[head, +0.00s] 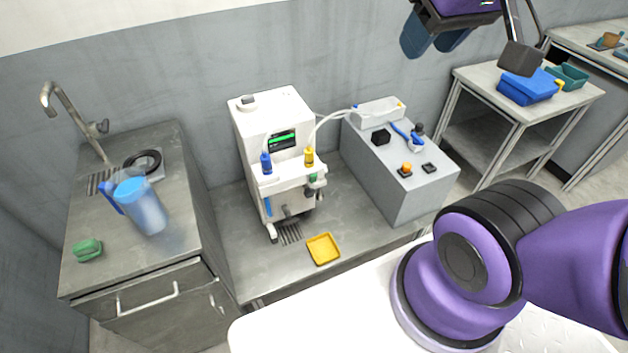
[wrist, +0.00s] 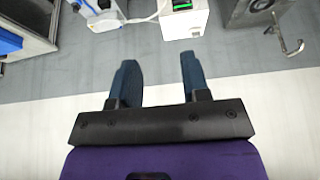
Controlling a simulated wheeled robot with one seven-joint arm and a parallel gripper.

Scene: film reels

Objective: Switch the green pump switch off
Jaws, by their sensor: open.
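A white pump machine (head: 275,115) stands on the middle metal counter, with a green-lit display (head: 282,140) on its front. A small green part (head: 313,177) shows low on its right side, below a yellow-capped fitting (head: 309,156). I cannot tell if this is the green pump switch or how it is set. The machine also shows at the top edge of the wrist view (wrist: 182,22), with its green display (wrist: 182,4). My gripper (head: 435,38) is high at the top right of the head view, away from the machine. In the wrist view, my gripper (wrist: 158,85) is open and empty.
A grey box (head: 400,185) right of the machine carries an orange button (head: 406,169), a black cube and a tubed clear container. A yellow tray (head: 323,249) lies in front. A sink counter (head: 130,260) with a blue-lidded jug (head: 142,203) is at left.

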